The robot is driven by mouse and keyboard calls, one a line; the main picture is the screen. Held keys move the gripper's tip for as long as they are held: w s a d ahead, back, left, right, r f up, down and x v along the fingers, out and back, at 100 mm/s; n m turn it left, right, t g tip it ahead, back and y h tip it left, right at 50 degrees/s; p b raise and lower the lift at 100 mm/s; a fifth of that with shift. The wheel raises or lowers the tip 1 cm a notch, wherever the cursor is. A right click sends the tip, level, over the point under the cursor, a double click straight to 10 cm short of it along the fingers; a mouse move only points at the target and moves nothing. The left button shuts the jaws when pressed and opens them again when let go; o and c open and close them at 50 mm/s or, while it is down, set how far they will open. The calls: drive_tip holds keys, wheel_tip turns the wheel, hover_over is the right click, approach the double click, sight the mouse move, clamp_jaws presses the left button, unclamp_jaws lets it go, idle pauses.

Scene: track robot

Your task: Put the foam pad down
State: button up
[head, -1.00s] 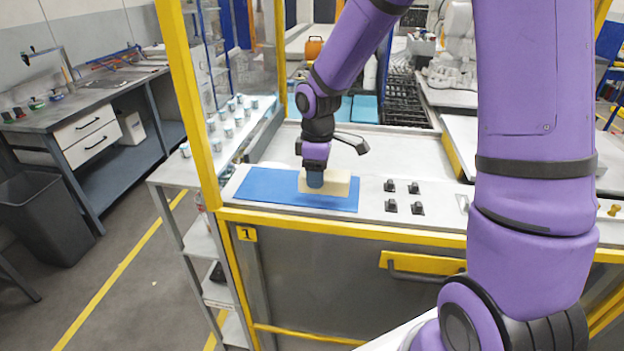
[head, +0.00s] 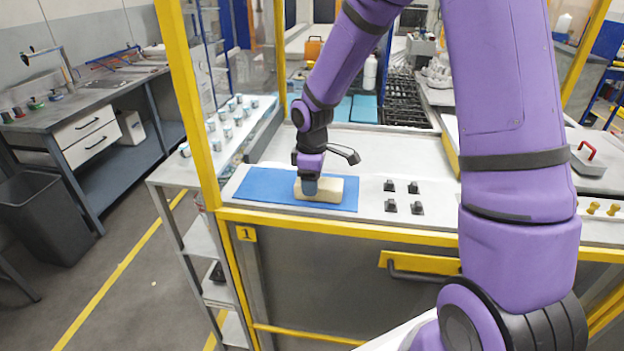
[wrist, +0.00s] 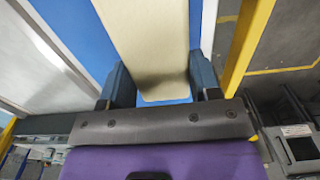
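The foam pad (head: 329,190) is a cream block, low over or on the blue mat (head: 262,187) on the bench top. In the head view my gripper (head: 309,188) is at the pad's left part, pointing down, with a finger in front of the pad's near side. In the wrist view the pad (wrist: 150,45) runs between the two blue-grey fingers, and the blue mat lies behind it. The fingers sit close along both sides of the pad. The pad's underside is hidden, so I cannot tell whether it touches the mat.
Several small black blocks (head: 403,197) stand right of the mat. A yellow post (head: 190,105) rises at the bench's left corner, near the mat. A side shelf (head: 172,172) with several small cups stands to the left. The bench behind the mat is clear.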

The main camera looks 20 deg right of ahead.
drive_tip(key=o, duration=0.4)
drive_tip(key=shift+o, duration=0.2)
drive_tip(key=shift+r, duration=0.1)
wheel_tip(320, 180, up, 11)
drive_tip(key=s+d+r+m+t, duration=0.25)
drive_tip(key=s+r+m, duration=0.35)
drive_tip(key=s+r, duration=0.75)
drive_tip(key=s+r+m+t, duration=0.1)
drive_tip(key=s+m, duration=0.1)
drive_tip(key=s, duration=0.5)
drive_tip(key=s+d+m+t, duration=0.1)
drive_tip(key=s+m+t, duration=0.1)
drive_tip(key=s, duration=0.4)
drive_tip(key=shift+s+r+m, duration=0.4)
drive_tip(key=shift+m, duration=0.2)
